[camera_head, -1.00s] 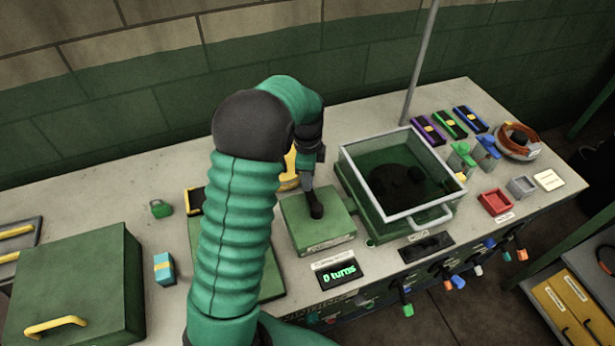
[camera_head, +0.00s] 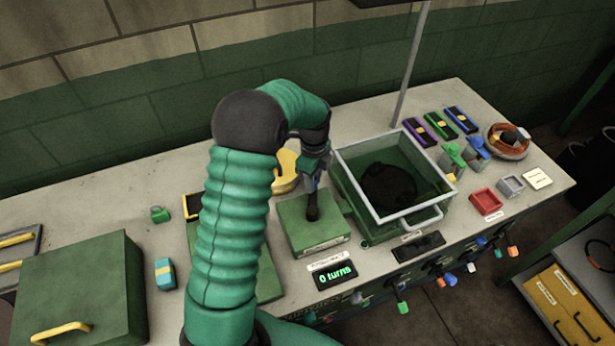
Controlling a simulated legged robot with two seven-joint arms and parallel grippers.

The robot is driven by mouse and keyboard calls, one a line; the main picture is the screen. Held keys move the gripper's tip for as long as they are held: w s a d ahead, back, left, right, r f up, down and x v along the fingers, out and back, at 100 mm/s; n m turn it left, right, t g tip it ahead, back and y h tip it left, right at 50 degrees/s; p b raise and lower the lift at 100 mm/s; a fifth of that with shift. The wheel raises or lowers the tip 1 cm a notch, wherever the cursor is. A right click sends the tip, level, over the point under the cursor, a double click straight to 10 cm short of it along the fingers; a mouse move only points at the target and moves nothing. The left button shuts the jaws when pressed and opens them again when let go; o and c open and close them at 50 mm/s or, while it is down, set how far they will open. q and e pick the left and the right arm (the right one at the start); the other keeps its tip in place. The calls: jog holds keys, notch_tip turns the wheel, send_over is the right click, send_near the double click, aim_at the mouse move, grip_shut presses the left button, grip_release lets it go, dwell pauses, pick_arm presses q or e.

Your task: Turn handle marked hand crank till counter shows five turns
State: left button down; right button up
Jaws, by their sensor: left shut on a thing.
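The hand crank unit is a green box (camera_head: 318,238) on the bench right of my left arm, with a dark upright post (camera_head: 312,210) on its top. The counter (camera_head: 335,276) in front of it reads "0 turns" in green digits. My left gripper (camera_head: 314,170) is just above the post, pointing down, and is shut on the crank handle. The handle itself is mostly hidden by the gripper and wrist. A yellow curved part (camera_head: 286,172) shows behind the wrist. My right gripper is not in view.
Coloured blocks, small trays (camera_head: 486,202) and a cable coil (camera_head: 508,142) lie further right. A green lidded box (camera_head: 75,290) stands at left. A grey pole (camera_head: 411,65) rises behind.

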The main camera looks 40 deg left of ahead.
pick_arm(q)
jog(key=m+p, duration=0.1)
jog(key=w+d+m+p, duration=0.1)
jog(key=shift+w+d+r+m, duration=0.1)
jog(key=shift+d+r+m, duration=0.1)
jog(key=shift+r+m, duration=0.2)
jog(key=d+m+p, duration=0.1)
jog(key=m+p, duration=0.1)
jog(key=shift+w+d+m, duration=0.35)
jog(key=shift+d+m, duration=0.05)
jog(key=d+m+p, duration=0.1)
jog(key=m, duration=0.1)
jog(key=d+m+p, duration=0.3)
jog(key=m+p, duration=0.1)
jog(key=s+d+m+p, duration=0.1)
jog(key=m+p, duration=0.1)
jog(key=m, duration=0.1)
jog(key=shift+d, duration=0.35)
jog(key=d+m+p, duration=0.1)
jog(key=s+m+p, duration=0.1)
jog(key=m+p, duration=0.1)
jog(key=shift+s+d+f, duration=0.2)
jog(key=shift+s+d, duration=0.1)
jog(key=shift+d, duration=0.1)
jog(key=shift+s+d+f+m, duration=0.2)
jog(key=shift+s+m, duration=0.1)
jog(key=shift+m, duration=0.4)
jog(key=c, duration=1.2)
grip_release()
jog(key=shift+o, duration=0.2)
